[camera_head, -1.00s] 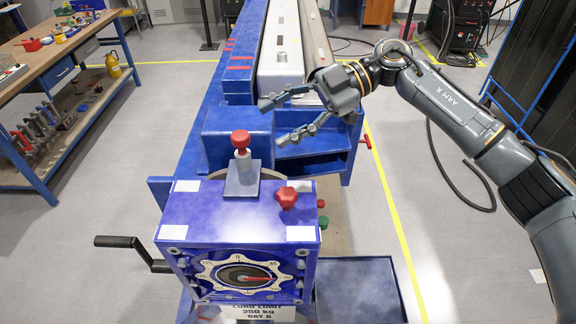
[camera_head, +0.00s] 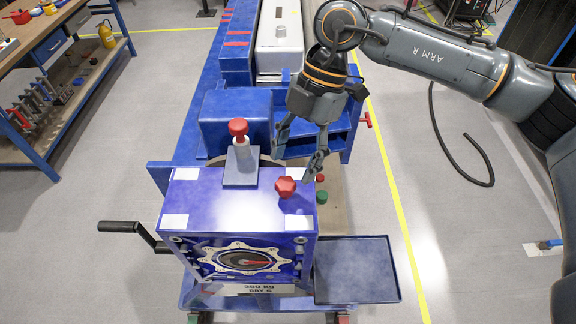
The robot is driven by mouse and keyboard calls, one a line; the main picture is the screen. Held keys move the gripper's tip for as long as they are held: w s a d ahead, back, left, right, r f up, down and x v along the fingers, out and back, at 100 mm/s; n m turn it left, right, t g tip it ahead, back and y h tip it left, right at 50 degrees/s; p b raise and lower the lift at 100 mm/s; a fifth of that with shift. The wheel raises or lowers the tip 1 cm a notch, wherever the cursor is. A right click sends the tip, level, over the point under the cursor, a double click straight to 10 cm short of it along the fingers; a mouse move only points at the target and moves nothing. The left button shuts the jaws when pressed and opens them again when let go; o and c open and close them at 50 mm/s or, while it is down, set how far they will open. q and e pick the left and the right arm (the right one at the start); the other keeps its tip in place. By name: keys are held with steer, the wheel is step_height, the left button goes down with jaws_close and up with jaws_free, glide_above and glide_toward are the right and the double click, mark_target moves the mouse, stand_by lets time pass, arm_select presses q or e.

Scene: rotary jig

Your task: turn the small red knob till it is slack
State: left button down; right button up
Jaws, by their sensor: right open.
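The small red knob (camera_head: 285,187) is a lobed red knob on the right part of the blue box's top (camera_head: 240,205). My right gripper (camera_head: 294,164) hangs over the far right part of the box, fingers pointing down and spread open. Its fingertips are just behind and above the small red knob, apart from it as far as I can see. Nothing shows between the fingers. My left gripper is not in view.
A black crank handle (camera_head: 122,227) sticks out left of the box. A blue tray (camera_head: 355,270) sits at lower right, empty. Red and green buttons (camera_head: 321,197) are on the box's right side. A workbench (camera_head: 60,40) stands at far left.

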mark_target(286, 182)
steer(key=shift+p+x, duration=0.65)
steer(key=shift+x, duration=1.6)
steer(key=shift+c, duration=0.2)
steer(key=c, duration=1.1)
